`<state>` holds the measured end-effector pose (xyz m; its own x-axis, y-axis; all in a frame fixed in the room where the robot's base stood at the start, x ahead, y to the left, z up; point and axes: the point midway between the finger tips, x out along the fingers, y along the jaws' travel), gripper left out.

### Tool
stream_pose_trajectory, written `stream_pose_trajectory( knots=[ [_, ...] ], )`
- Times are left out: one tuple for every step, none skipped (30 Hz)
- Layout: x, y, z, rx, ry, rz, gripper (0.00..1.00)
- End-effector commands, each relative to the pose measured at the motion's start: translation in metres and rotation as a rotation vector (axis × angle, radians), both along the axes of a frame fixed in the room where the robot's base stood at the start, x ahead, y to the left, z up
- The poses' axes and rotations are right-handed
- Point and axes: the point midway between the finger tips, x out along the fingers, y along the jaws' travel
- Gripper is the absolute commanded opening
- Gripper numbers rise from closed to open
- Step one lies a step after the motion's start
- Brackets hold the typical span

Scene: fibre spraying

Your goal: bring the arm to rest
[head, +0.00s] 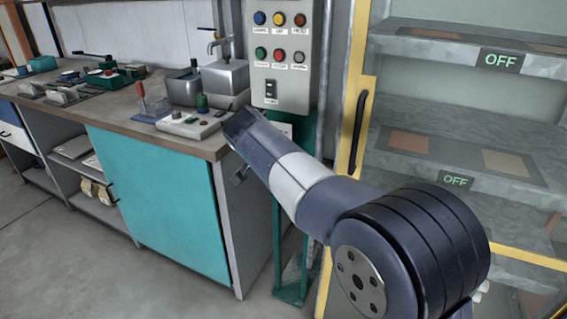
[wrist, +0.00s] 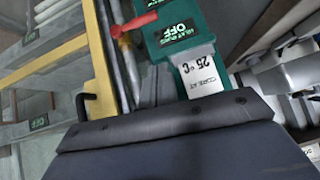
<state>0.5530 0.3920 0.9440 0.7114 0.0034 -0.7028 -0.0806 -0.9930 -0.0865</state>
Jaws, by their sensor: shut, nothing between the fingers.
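My arm (head: 300,182) reaches from the lower right of the head view up and left, bent at a thick dark joint. Its far end lies in front of the right end of the workbench, near the control box. A small grey part shows below that end; I cannot tell what it is. I see no object held.
A workbench (head: 170,205) with a teal door stands left. A button box (head: 279,50) on a green post (head: 292,262) is behind my arm. A shelf cabinet with a yellow frame (head: 361,85) stands right. The wrist view shows a red-handled green device (wrist: 178,30). Floor is clear front left.

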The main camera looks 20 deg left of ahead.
Motion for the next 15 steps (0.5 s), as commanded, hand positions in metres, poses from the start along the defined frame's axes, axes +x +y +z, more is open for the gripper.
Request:
stream_pose_trajectory(
  knots=[
    [-0.0032, 0.0003, 0.0028, -0.001, 0.0, 0.001, 0.0],
    [-0.0044, 0.0004, 0.0038, -0.001, 0.0, 0.001, 0.0],
    [-0.0054, 0.0005, 0.0049, -0.001, 0.0, 0.001, 0.0],
    [-0.006, 0.0005, 0.0055, 0.0, 0.0, 0.0, 0.0],
    [-0.0063, 0.0006, 0.0058, 0.0, 0.0, 0.0, 0.0],
    [-0.0065, 0.0006, 0.006, 0.0, 0.0, 0.0, 0.0],
    [-0.0066, 0.0006, 0.006, 0.0, 0.0, 0.0, 0.0],
    [-0.0065, 0.0006, 0.006, 0.0, 0.0, 0.0, 0.0],
    [-0.0064, 0.0006, 0.0059, 0.0, 0.0, 0.0, 0.0],
    [-0.0064, 0.0005, 0.0058, 0.0, 0.0, 0.0, 0.0],
    [-0.0063, 0.0006, 0.0058, 0.0, 0.0, 0.0, 0.0],
    [-0.0063, 0.0006, 0.0057, 0.0, 0.0, 0.0, 0.0],
    [-0.0063, 0.0006, 0.0057, 0.0, 0.0, 0.0, 0.0],
    [-0.0062, 0.0006, 0.0058, 0.0, 0.0, 0.0, 0.0],
    [-0.0061, 0.0006, 0.0057, 0.0, 0.0, 0.0, 0.0]
  ],
)
